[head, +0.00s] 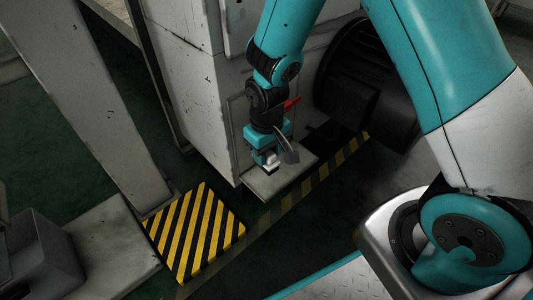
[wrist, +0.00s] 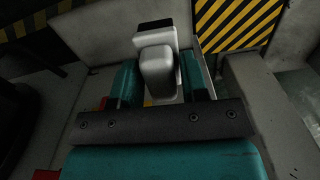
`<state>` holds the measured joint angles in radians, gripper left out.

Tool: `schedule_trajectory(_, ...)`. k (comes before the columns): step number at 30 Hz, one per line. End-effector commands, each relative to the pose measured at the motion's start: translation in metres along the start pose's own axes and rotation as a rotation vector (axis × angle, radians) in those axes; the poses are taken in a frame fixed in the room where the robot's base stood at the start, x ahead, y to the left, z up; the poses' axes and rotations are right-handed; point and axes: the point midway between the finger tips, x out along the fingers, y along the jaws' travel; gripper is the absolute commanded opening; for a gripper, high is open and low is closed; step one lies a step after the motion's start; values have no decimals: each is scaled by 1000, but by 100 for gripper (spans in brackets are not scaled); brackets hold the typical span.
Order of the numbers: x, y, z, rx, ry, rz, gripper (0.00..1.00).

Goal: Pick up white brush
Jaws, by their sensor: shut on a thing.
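The white brush (wrist: 157,68) sits between the two teal fingers of my gripper (wrist: 160,80) in the wrist view. Its pale body faces the camera, and a dark end shows at the top. In the head view my gripper (head: 266,150) points down, shut on the brush, and a small white part of the brush (head: 270,168) shows below the fingers. The brush is at or just above a light grey ledge (head: 289,182). I cannot tell whether it touches the ledge. The fingers hide the rest of it.
A worn white cabinet (head: 205,110) rises behind my gripper, with a large black round part (head: 368,85) to the right. A yellow-and-black striped plate (head: 195,235) lies at lower left, near a slanted grey post (head: 85,90). Dark floor is open in front of the ledge.

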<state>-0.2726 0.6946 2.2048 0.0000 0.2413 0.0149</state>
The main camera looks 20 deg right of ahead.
Motion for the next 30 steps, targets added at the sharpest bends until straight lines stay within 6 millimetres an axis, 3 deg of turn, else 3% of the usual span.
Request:
schedule_trajectory(1,-8,0,7,0,-5,0,16)
schedule_trajectory(15,-8,7,118,0,-9,0,16)
schedule_trajectory(16,-10,7,117,0,-7,0,5)
schedule_trajectory(17,-11,7,118,0,-7,0,1)
schedule_trajectory(26,-13,8,142,0,-9,0,1)
schedule_trajectory(30,-9,10,171,1,-11,0,1)
